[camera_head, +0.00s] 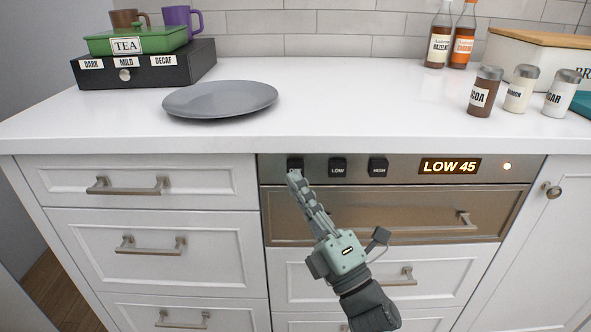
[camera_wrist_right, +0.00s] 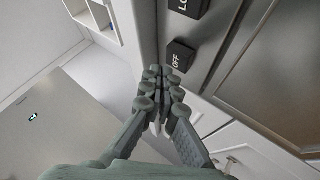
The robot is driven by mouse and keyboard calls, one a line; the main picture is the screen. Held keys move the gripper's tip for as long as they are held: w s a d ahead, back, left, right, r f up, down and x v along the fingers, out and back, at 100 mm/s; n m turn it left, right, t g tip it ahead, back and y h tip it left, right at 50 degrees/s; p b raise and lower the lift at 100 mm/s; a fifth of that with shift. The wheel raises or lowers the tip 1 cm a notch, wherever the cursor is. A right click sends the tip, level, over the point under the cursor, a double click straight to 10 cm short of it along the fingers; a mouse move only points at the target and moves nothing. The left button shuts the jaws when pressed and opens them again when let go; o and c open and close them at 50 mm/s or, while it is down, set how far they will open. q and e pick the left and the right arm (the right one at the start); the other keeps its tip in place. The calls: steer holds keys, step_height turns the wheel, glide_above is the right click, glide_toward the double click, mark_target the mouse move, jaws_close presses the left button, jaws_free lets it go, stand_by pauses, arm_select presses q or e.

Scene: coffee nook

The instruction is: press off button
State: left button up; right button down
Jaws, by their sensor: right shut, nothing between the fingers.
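The off button (camera_head: 294,163) is the leftmost of three black buttons on the steel panel of the warming drawer. Its label is covered by my gripper in the head view. In the wrist view the button (camera_wrist_right: 181,56) shows with the word OFF, just beyond my fingertips. My right gripper (camera_head: 293,174) is shut and empty, its tips at the lower edge of the button; I cannot tell whether they touch it. It also shows in the wrist view (camera_wrist_right: 158,75). The display (camera_head: 449,167) reads LOW 45 and a small light (camera_head: 507,166) glows beside it. My left gripper is not in view.
The low button (camera_head: 338,167) and high button (camera_head: 378,168) sit to the right of the off button. The drawer front (camera_head: 390,215) with its handle lies below. The white countertop (camera_head: 330,115) overhangs the panel and bears a grey plate (camera_head: 221,98).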

stand_by(0.5)
steer(key=shift+w, duration=0.2)
steer(key=shift+w, duration=0.25)
steer(key=shift+w, duration=0.15)
stand_by(0.4)
